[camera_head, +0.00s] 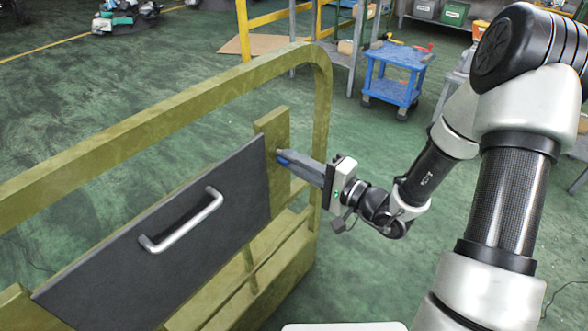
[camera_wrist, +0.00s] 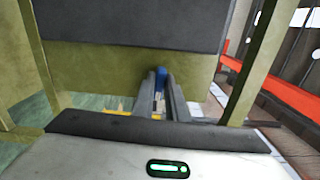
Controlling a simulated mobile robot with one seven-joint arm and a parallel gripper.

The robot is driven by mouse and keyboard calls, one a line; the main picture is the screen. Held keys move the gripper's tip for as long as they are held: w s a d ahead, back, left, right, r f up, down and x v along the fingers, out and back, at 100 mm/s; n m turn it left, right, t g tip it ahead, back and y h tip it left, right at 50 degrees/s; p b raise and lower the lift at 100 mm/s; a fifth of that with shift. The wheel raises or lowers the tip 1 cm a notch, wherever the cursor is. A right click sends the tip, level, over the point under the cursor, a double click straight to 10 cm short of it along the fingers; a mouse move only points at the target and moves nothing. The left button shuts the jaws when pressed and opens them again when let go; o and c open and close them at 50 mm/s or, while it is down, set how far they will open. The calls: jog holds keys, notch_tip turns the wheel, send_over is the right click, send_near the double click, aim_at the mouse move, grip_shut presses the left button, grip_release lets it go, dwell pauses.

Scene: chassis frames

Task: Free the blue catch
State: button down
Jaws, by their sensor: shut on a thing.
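The blue catch (camera_wrist: 161,76) sits on the olive-green post beside the dark panel (camera_head: 160,245). In the head view only a small blue part of it (camera_head: 283,160) shows at my fingertips. My gripper (camera_head: 292,160) reaches the post from the right, and its fingers are shut on the catch. In the wrist view the two grey fingers (camera_wrist: 161,88) lie on either side of the blue piece. The panel has a silver handle (camera_head: 182,222) and stands in the olive-green frame (camera_head: 150,122). The fingers hide most of the catch.
A blue cart (camera_head: 396,75) stands at the back right. A yellow rail (camera_head: 280,16) and a brown sheet (camera_head: 265,45) are behind the frame. The frame's top rail arches above my gripper. Green floor is clear between the frame and the cart.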

jog(key=shift+n, duration=0.4)
jog(key=c, duration=1.8)
grip_release()
jog(key=shift+o, duration=0.2)
jog(key=v, duration=1.7)
jog(key=shift+d, duration=0.25)
jog(key=shift+s+a+p, duration=0.1)
jog(key=shift+s+p, duration=0.1)
jog(key=shift+p, duration=0.1)
